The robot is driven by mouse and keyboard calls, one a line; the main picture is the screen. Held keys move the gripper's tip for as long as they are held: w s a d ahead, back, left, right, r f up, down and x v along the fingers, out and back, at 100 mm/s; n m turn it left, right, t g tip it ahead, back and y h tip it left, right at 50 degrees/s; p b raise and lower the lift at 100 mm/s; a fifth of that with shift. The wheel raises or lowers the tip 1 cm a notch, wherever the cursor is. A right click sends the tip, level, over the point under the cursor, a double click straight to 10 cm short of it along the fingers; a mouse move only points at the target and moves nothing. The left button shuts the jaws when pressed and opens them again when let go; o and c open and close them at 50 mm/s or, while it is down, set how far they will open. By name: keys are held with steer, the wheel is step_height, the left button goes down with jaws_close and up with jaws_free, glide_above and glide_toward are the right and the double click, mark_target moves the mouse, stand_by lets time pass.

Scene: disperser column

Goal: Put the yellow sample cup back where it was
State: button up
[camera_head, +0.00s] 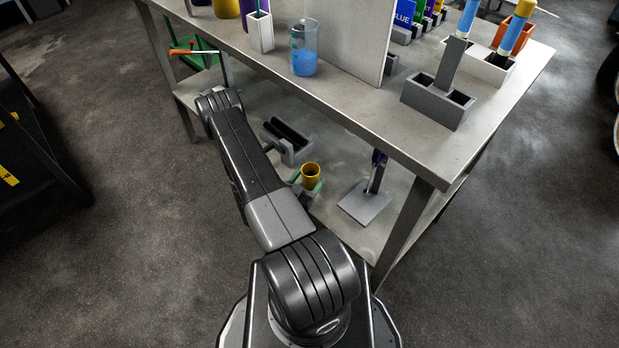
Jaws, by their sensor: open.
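The yellow sample cup (311,172) stands upright on the lower shelf of the metal bench, just right of my arm. My arm reaches up and left, and its elbow is by the bench's left part. My gripper (305,184) shows only in part beside my arm, with green-tipped fingers close to the cup. The fingers look open, one to each side of the cup's lower part. Whether they touch it cannot be told. The wrist is hidden behind my arm, and the cup's base is hidden too.
A grey holder with dark bars (287,140) lies behind the cup. A stand with a grey plate (365,202) is to its right. The bench top (345,95) overhangs the shelf and carries a beaker (304,50) and a grey rack (437,103). A bench leg (405,225) stands right.

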steer(key=v, duration=1.1)
steer(key=shift+p, duration=0.35)
